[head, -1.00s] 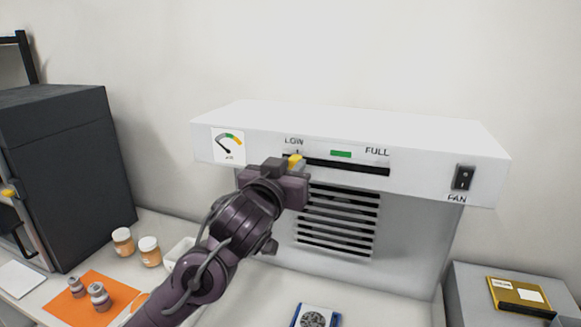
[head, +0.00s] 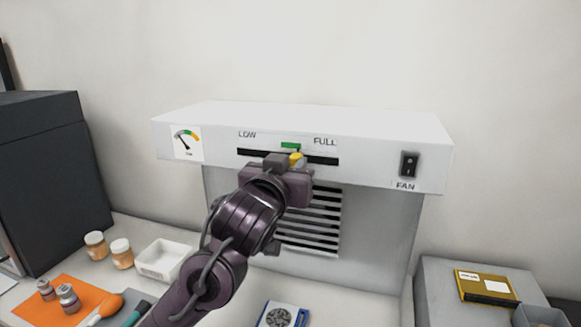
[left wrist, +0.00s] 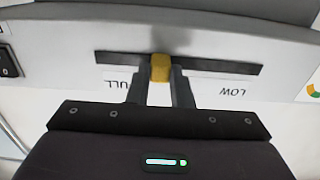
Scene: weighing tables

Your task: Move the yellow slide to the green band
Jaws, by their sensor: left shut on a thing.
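The yellow slide (head: 296,159) sits in the dark slot (head: 322,160) on the front of the white hood. The green band (head: 291,145) is a short mark just above the slot, between LOW and FULL. The slide shows just below the band's right half. My left gripper (head: 288,166) is shut on the slide and partly hides it and the slot. In the left wrist view the slide (left wrist: 160,68) stands between the two fingertips (left wrist: 159,82); the green band is hidden there. My right gripper is not in view.
A dial gauge (head: 186,142) is left of the slot and a black FAN switch (head: 409,164) is right of it. A vent grille (head: 315,220) lies below, behind my arm. A white tray (head: 163,260) and jars stand at lower left.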

